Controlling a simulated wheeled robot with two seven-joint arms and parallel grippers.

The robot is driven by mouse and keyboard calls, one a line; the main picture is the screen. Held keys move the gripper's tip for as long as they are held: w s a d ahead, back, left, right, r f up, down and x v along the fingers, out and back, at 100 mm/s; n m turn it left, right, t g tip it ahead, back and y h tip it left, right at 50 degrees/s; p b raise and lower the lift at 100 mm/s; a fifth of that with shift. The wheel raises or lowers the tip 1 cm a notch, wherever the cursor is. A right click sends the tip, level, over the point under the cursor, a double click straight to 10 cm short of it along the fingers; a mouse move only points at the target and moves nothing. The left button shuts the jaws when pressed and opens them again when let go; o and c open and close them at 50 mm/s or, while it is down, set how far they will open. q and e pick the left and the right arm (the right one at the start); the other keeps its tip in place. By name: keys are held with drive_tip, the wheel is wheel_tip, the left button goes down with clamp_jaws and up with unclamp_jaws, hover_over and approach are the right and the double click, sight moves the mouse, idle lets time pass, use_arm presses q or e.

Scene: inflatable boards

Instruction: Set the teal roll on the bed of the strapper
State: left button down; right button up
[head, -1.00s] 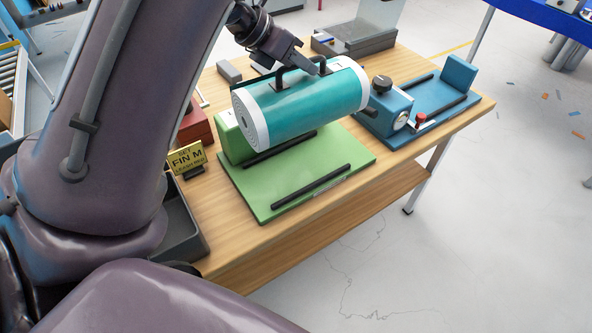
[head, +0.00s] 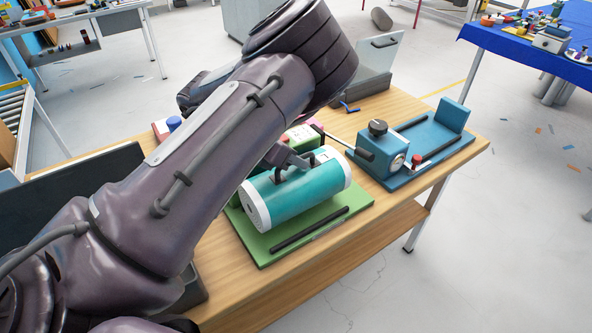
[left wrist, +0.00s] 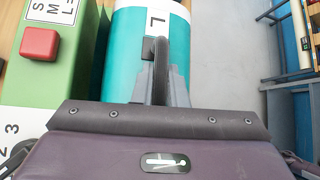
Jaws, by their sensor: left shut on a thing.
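The teal roll (head: 300,200) has white ends and dark handles on top; it also shows in the left wrist view (left wrist: 123,50), marked L. My left gripper (head: 298,160) is shut on a handle of it; in the left wrist view the gripper (left wrist: 162,85) reaches over that handle. The roll lies lengthwise low over the green bed (head: 357,202) of the strapper, hiding the bed's rear part. Whether its underside touches the bed I cannot tell. The strapper's green box (head: 304,134) stands behind the roll; its red button (left wrist: 39,44) shows in the left wrist view. My right gripper is not in view.
A blue device (head: 395,150) with a black knob and its own bed stands to the right on the wooden table (head: 235,262). A grey stand with a clear panel (head: 380,60) is behind. My left arm hides much of the table's left side.

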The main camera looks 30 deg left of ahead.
sight(293, 171)
use_arm(q)
wheel_tip(293, 171, down, 4)
drive_tip(key=shift+r, duration=0.15)
drive_tip(key=shift+f, duration=0.2)
drive_tip(key=shift+f, duration=0.1)
drive_tip(key=c, duration=1.5)
unclamp_jaws()
drive_tip(key=shift+o, duration=0.2)
